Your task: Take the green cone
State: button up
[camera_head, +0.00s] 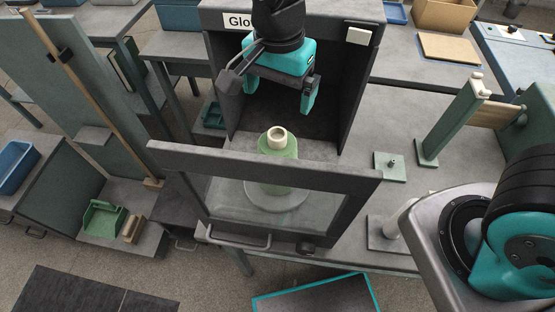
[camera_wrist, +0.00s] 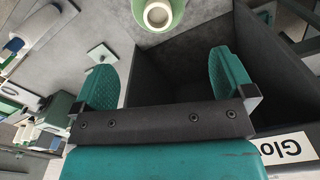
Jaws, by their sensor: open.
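The green cone (camera_head: 278,146) stands upright with a cream tube top, just in front of the open dark box's mouth. Its lower part shows through the glass of the lowered door. In the wrist view the cone (camera_wrist: 158,14) is at the top edge, partly cut off, beyond my fingertips. My gripper (camera_head: 283,95) is open and empty, above and behind the cone, in the box's opening. In the wrist view my gripper's two teal fingers (camera_wrist: 163,75) are spread wide with nothing between them.
The grey-framed glass door (camera_head: 165,153) stands in front of the cone. The dark box (camera_head: 358,95) has side walls and a top around my gripper. A small plate with a peg (camera_head: 390,166) and a green post stand (camera_head: 452,118) are to the right on the table.

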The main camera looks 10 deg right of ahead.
aim_at(278, 134)
notch_tip(278, 134, down, 9)
jog(key=shift+a+p, duration=0.1)
jog(key=shift+p, duration=0.7)
jog(key=f, duration=0.1)
jog(key=f+p, duration=0.1)
jog(key=f, duration=0.1)
jog(key=f+p, duration=0.1)
jog(key=shift+s+a+f, duration=0.1)
jog(key=shift+s+f, duration=0.1)
jog(key=shift+s, duration=0.2)
jog(key=shift+f, duration=0.5)
jog(key=c, duration=0.8)
jog(key=shift+w, duration=0.1)
jog(key=shift+r, duration=0.15)
